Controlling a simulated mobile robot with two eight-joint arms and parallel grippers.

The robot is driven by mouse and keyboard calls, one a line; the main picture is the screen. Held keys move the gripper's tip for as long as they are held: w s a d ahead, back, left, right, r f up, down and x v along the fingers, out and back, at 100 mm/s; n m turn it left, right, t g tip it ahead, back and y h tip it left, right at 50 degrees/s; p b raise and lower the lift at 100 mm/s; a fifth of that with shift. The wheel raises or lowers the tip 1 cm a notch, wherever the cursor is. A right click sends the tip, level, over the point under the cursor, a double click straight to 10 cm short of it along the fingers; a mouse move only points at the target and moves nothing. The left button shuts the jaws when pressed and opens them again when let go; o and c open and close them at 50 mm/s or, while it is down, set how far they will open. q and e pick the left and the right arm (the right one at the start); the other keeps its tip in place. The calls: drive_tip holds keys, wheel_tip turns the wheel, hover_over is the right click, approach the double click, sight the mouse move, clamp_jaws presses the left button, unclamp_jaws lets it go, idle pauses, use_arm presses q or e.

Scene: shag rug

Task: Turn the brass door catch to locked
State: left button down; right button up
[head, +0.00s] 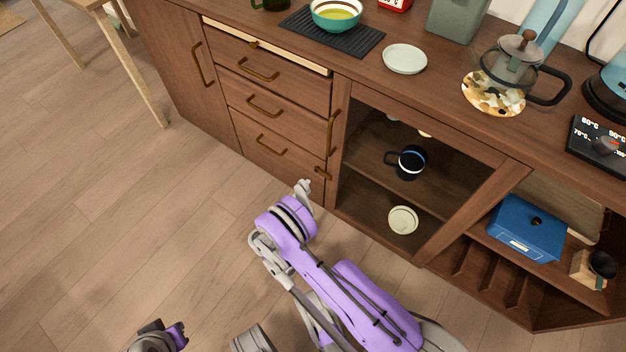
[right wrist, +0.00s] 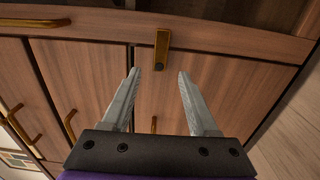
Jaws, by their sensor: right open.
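The brass door catch (head: 322,173) is a small bar beside the lower left corner of the framed cabinet door (head: 339,180). In the right wrist view the catch (right wrist: 162,48) stands upright in the picture, one end over the door's edge strip, a dark spot at its other end. My right gripper (head: 303,188) is just in front of the cabinet, left of and below the catch. Its two fingers (right wrist: 158,90) are open and empty. The catch lies beyond the gap between the fingertips, apart from them. My left gripper's fingers do not show.
Drawers with brass handles (head: 263,105) are left of the door. A dark mug (head: 408,162) and a pale bowl (head: 403,220) stand on shelves behind the door frame. The counter holds a plate (head: 405,59) and a glass teapot (head: 512,62).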

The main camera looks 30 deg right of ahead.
drive_tip(key=v, duration=0.3)
drive_tip(key=shift+s+a, duration=0.15)
drive_tip(key=shift+a, duration=0.15)
idle(0.3)
